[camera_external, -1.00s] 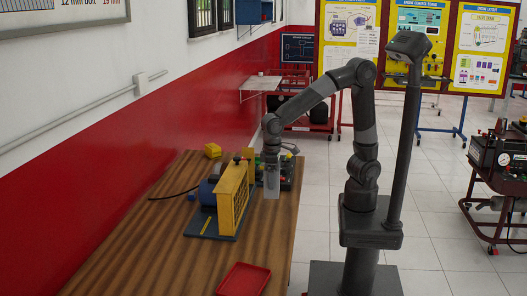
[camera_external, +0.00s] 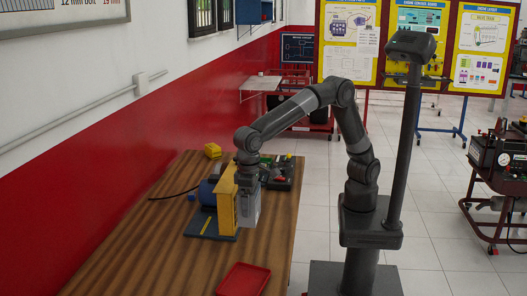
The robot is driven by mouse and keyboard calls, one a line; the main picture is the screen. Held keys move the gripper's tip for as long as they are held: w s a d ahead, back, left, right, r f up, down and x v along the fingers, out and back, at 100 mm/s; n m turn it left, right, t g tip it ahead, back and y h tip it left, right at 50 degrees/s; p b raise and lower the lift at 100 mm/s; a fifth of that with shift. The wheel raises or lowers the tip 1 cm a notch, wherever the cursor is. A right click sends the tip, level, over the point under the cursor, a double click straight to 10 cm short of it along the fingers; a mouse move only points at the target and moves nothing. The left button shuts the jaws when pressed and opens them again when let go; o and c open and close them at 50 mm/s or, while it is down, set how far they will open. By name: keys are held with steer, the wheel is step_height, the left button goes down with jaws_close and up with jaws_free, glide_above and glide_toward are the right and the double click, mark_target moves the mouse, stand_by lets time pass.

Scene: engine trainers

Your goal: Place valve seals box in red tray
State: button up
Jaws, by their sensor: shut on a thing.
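My gripper (camera_external: 247,188) points down and is shut on a pale grey box (camera_external: 249,210), which looks like the valve seals box; no label can be read. The box hangs upright, just right of the yellow panel of a machine. The fingertips are small and partly hidden by the arm and box. The red tray (camera_external: 244,280) lies on the wooden table nearer the camera, below the box in the picture, and looks empty.
A yellow and blue machine (camera_external: 226,200) on a dark base stands close left of the box. A yellow block (camera_external: 213,150) and a dark unit with coloured parts (camera_external: 280,170) sit farther back. The wooden table (camera_external: 180,262) is bare around the tray.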

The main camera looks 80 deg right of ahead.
steer(key=shift+s+a+f, duration=0.7)
steer(key=shift+a+f, duration=1.1)
steer(key=shift+a, duration=0.05)
steer(key=shift+s+a+f, duration=0.7)
steer(key=shift+a+f, duration=1.1)
steer(key=shift+f, duration=0.05)
steer(key=shift+s+a+f, duration=0.7)
steer(key=shift+a+f, duration=1.1)
steer(key=shift+a, duration=0.05)
steer(key=shift+f, duration=0.15)
steer(key=shift+f, duration=0.1)
steer(key=o, duration=0.9)
steer(key=shift+f, duration=0.1)
